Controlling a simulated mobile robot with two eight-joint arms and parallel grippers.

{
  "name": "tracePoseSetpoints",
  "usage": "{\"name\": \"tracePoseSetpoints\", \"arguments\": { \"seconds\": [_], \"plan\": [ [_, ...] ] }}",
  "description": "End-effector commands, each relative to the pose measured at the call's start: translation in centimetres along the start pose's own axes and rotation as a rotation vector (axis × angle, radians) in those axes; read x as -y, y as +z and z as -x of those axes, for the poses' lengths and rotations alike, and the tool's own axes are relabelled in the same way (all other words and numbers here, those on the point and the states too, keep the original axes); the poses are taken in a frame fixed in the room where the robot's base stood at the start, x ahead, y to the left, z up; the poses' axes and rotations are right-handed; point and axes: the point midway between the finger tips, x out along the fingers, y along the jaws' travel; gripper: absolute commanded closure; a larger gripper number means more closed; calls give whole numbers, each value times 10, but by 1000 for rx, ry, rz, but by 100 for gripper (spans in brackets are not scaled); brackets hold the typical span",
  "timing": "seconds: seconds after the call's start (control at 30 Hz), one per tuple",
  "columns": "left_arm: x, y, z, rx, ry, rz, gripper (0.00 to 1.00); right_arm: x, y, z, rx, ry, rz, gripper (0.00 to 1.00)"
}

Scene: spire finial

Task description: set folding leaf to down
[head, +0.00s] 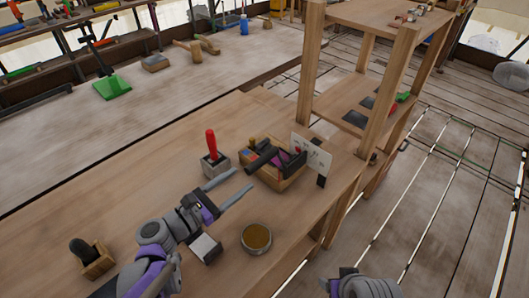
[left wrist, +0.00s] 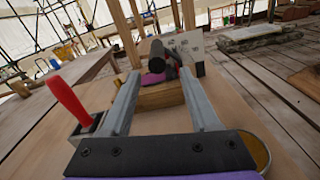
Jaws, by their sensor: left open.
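The wooden workbench (head: 130,180) runs across the head view. I cannot tell which part of it, if any, is the folding leaf. My left gripper (head: 242,179) is open and empty above the bench, its two grey fingers pointing at a wooden tool box (head: 285,182). In the left wrist view the open fingers (left wrist: 160,78) frame the box (left wrist: 160,97) and a dark cylinder (left wrist: 157,55) above it. Contact with the box is not clear. Part of my right arm shows at the bottom of the head view; its fingers are out of frame.
A red-handled tool (head: 211,143) stands in a grey block left of the box. A white card (head: 311,154) stands behind it. A round amber-filled dish (head: 256,238) and a black-knobbed wooden block (head: 92,260) are nearer. A wooden shelf post (head: 390,90) rises at right.

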Motion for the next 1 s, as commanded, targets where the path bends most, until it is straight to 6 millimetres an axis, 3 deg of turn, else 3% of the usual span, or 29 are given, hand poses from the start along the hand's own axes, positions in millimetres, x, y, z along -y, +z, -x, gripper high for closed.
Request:
{"name": "tracePoseSetpoints", "arguments": {
  "seconds": [0.17, 0.6, 0.8, 1.0],
  "plan": [
    [-4, 2, -12, 26, 9, 45, 38, 0, 1, 0, 0, 0, 0, 31],
    [-4, 4, -90, 24, 8, 41, 38, 0, -1, 2, -1, 0, 0, 31],
    [-5, 5, -107, 23, 9, 40, 38, 0, -1, 2, -1, 0, 0, 31],
    [-5, 5, -109, 23, 11, 40, 38, 0, -1, 2, -1, 0, 0, 31]
  ]
}}
